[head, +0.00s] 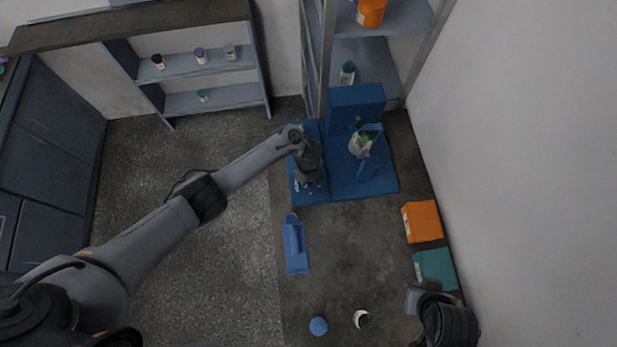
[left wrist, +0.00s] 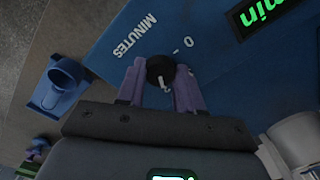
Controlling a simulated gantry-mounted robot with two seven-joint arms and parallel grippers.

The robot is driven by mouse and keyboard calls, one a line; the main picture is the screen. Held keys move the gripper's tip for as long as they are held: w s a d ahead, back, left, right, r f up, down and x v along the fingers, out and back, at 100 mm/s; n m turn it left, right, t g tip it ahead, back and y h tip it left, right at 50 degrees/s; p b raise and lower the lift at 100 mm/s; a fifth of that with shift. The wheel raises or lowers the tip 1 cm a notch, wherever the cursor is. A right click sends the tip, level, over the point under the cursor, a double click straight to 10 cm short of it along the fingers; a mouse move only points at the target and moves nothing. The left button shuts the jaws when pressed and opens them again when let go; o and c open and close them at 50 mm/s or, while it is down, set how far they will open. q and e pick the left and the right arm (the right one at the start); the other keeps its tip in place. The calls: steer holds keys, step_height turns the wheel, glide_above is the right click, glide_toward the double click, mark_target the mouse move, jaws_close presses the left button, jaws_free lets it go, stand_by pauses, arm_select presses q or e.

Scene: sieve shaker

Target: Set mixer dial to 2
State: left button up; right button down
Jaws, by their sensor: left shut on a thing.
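The blue shaker machine (head: 357,180) stands on the dark worktop, with a sieve container on its base. In the left wrist view, its black dial (left wrist: 160,66) with a white pointer line sits on the blue panel (left wrist: 195,25) beside the words "MINUTES" and "0". My left gripper (left wrist: 160,73) has its purple fingers on either side of the dial and is shut on it. In the head view my left gripper (head: 310,182) is over the left part of the machine and hides the dial. My right gripper (head: 412,297) is at the lower right, its fingers unclear.
A blue round lid (head: 318,326) and an open white jar (head: 361,318) are near the front. An orange box (head: 422,221) and a teal box (head: 435,268) stand along the right wall. A shelf (head: 375,55) stands behind.

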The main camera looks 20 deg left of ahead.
arm_select(q)
steer(key=o, duration=1)
steer(key=shift+o, duration=0.2)
step_height(320, 180, up, 11)
steer(key=p, duration=0.3)
steer(key=shift+f, duration=0.15)
